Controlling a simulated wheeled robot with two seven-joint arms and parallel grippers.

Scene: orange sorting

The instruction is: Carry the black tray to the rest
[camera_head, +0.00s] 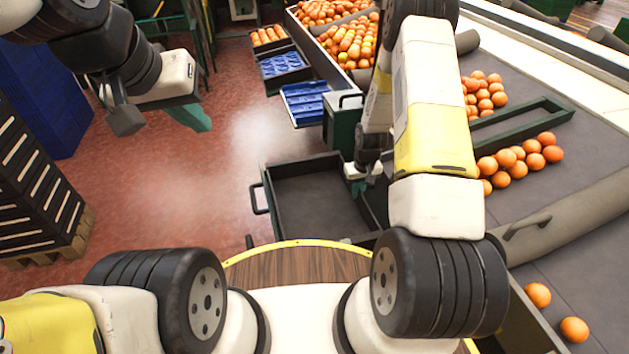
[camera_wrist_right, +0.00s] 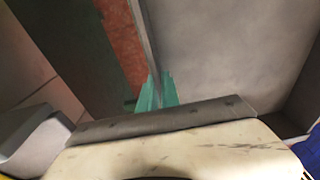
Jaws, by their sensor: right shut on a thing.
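The black tray (camera_head: 268,196) is in the middle of the head view, flat and empty, with a handle on its left side. My right gripper (camera_head: 364,176) is at the tray's far right side, partly hidden by my own arm. In the right wrist view its teal fingers (camera_wrist_right: 156,92) are shut on the thin upright wall of the tray (camera_wrist_right: 145,42), with the grey tray floor to the right. My left gripper (camera_head: 192,117) hangs in the air over the red floor at the upper left, apart from the tray. Its finger opening does not show clearly.
Several oranges lie on the grey conveyor (camera_head: 590,175) at right, some around a green frame (camera_head: 520,118). Blue trays (camera_head: 305,103) and a dark green box (camera_head: 341,128) stand beyond the tray. Stacked black crates (camera_head: 35,190) stand at left. Red floor between is clear.

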